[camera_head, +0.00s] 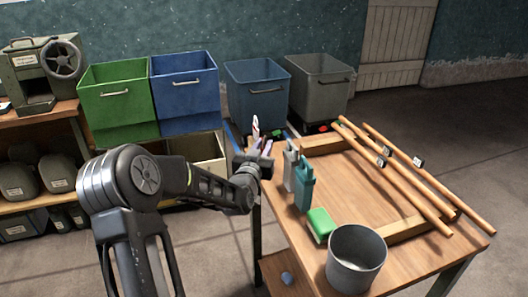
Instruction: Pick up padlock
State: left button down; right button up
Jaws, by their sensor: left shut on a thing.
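My left arm reaches in from the left, and its gripper (262,150) is at the left edge of the wooden table, above floor level. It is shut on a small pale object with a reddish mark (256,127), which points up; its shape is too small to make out. I cannot tell whether this is the padlock, and no padlock shows clearly elsewhere. My right gripper is not in view.
On the table (345,185) are a grey bottle (290,170), a teal bottle (305,188), a green block (320,224), a metal pot (356,258) and several wooden rods (410,185). Green (117,100), blue (186,92) and grey (320,88) bins stand behind.

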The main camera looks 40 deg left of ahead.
aim_at(263, 149)
pick_arm(q)
jog(key=shift+r, duration=0.1)
dwell(0.3)
notch_tip(263, 149, up, 10)
dwell(0.4)
dwell(1.2)
notch_tip(263, 149, up, 3)
jog(key=p, duration=0.3)
jog(key=shift+r, duration=0.2)
dwell(0.5)
